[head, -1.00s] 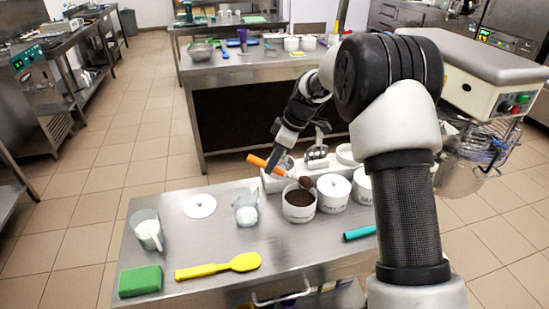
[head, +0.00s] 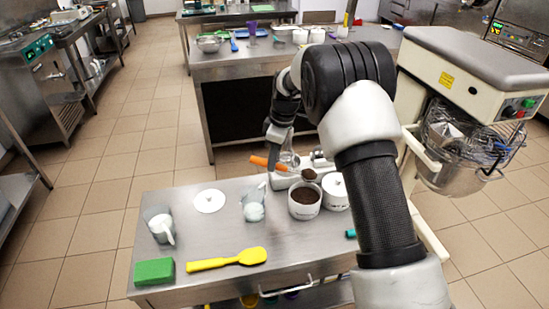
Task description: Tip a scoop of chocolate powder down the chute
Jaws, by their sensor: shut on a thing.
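My gripper (head: 273,158) is shut on the orange handle (head: 262,162) of a scoop, above the far side of the near steel table. The scoop's bowl (head: 309,174) carries a heap of dark brown powder and shows just above the open white tub (head: 304,210) of brown powder. The stand mixer (head: 475,60) is at the right, with a steel bowl under a wire guard. A grey angled metal piece (head: 449,133) at the guard looks like the chute. My arm crosses the view between the tub and the mixer.
The near table (head: 220,225) holds a white lidded tub (head: 334,190), a clear jug (head: 254,205), another jug (head: 160,225), a white lid (head: 209,201), a yellow spatula (head: 228,260) and a green sponge (head: 154,271). A second steel table stands behind. Tiled floor is clear at the left.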

